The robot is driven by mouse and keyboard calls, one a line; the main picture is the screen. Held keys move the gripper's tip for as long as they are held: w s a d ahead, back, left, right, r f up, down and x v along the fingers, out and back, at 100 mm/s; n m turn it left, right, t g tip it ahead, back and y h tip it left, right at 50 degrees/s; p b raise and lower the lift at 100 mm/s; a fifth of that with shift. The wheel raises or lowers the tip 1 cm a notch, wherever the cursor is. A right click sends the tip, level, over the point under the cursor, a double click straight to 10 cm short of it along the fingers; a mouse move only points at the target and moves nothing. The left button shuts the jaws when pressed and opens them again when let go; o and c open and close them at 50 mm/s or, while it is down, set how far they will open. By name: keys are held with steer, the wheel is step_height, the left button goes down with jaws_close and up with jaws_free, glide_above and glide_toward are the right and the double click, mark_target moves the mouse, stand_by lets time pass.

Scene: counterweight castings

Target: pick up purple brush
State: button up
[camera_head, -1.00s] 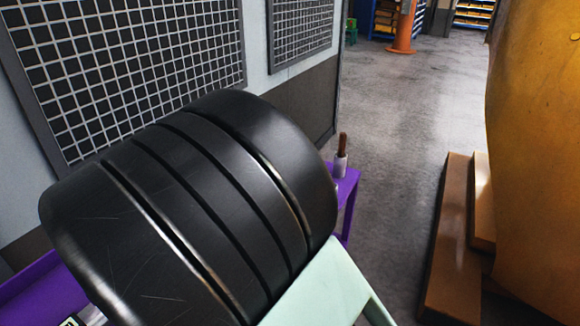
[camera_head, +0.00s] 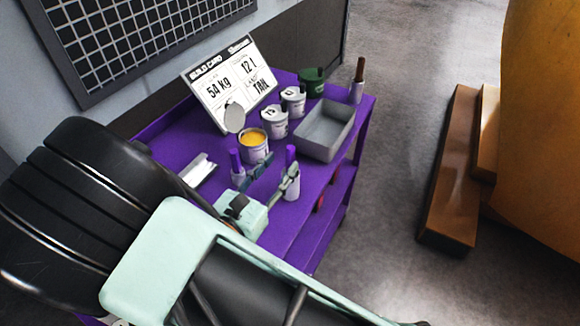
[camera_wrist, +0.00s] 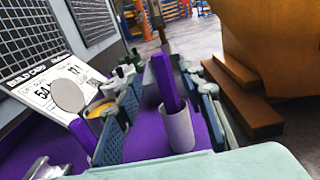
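A purple brush (camera_head: 291,155) stands upright in a pale cup (camera_head: 292,189) on the purple cart. In the wrist view the purple brush (camera_wrist: 166,84) rises from the white cup (camera_wrist: 178,130), between my two fingers. My gripper (camera_head: 275,178) is open, with a gap visible between its blue pads; contact with the cup cannot be told. The gripper's pads (camera_wrist: 162,112) also show in the wrist view.
The purple cart (camera_head: 318,210) also holds a yellow paint cup (camera_head: 254,146), white cups (camera_head: 274,121), a grey tray (camera_head: 326,131), a dark green pot (camera_head: 312,80), a brown-handled brush (camera_head: 358,82) and a sign board (camera_head: 228,82). Brown blocks (camera_head: 450,170) lie on the floor at right.

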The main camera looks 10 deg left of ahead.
mark_target(288, 157)
steer(key=p+x, duration=0.1)
steer(key=x, duration=0.4)
steer(key=shift+w+d, duration=0.25)
steer(key=shift+d, duration=0.05)
steer(key=shift+c, duration=0.5)
jaws_close()
